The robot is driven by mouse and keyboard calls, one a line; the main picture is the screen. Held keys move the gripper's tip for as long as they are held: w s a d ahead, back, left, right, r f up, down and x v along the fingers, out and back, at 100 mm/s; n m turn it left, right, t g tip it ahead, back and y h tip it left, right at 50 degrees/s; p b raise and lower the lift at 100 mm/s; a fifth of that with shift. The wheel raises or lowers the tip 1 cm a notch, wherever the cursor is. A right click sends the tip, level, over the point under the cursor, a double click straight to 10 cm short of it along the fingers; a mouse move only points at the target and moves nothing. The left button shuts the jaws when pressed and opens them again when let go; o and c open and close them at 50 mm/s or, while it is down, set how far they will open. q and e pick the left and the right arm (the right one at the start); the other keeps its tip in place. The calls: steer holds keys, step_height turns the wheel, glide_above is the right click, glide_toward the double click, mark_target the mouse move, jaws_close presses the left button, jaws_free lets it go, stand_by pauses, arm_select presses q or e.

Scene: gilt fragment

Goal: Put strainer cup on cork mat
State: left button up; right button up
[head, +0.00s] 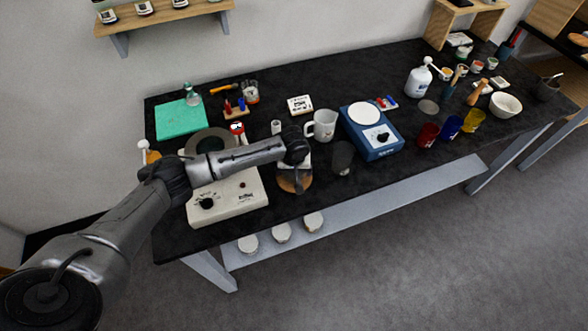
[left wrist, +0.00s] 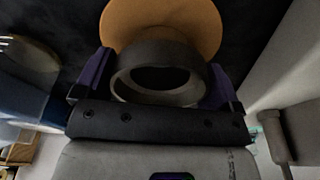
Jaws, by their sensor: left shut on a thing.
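The strainer cup (left wrist: 160,97) shows in the left wrist view as a dark grey round rim with a black hollow inside. My left gripper (left wrist: 157,78) is shut on it, with a purple-sided finger on each side. The cork mat (left wrist: 150,14) is a round orange-brown disc just beyond the cup, which overlaps its edge in this view. In the head view the cork mat (head: 294,187) lies near the table's front edge, right below my left gripper (head: 297,172). The arm hides most of the cup there. I cannot tell whether the cup touches the mat. My right gripper is not in view.
A white hotplate (head: 235,190) stands left of the mat. A dark translucent cup (head: 342,157) and a blue device with a white round top (head: 374,138) stand to the right. A white mug (head: 323,124) is behind. Some black table top (head: 400,170) is clear at the right front.

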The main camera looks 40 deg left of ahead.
arm_select(q)
steer(key=shift+f, duration=0.15)
steer(key=o, duration=0.6)
steer(key=shift+o, duration=0.2)
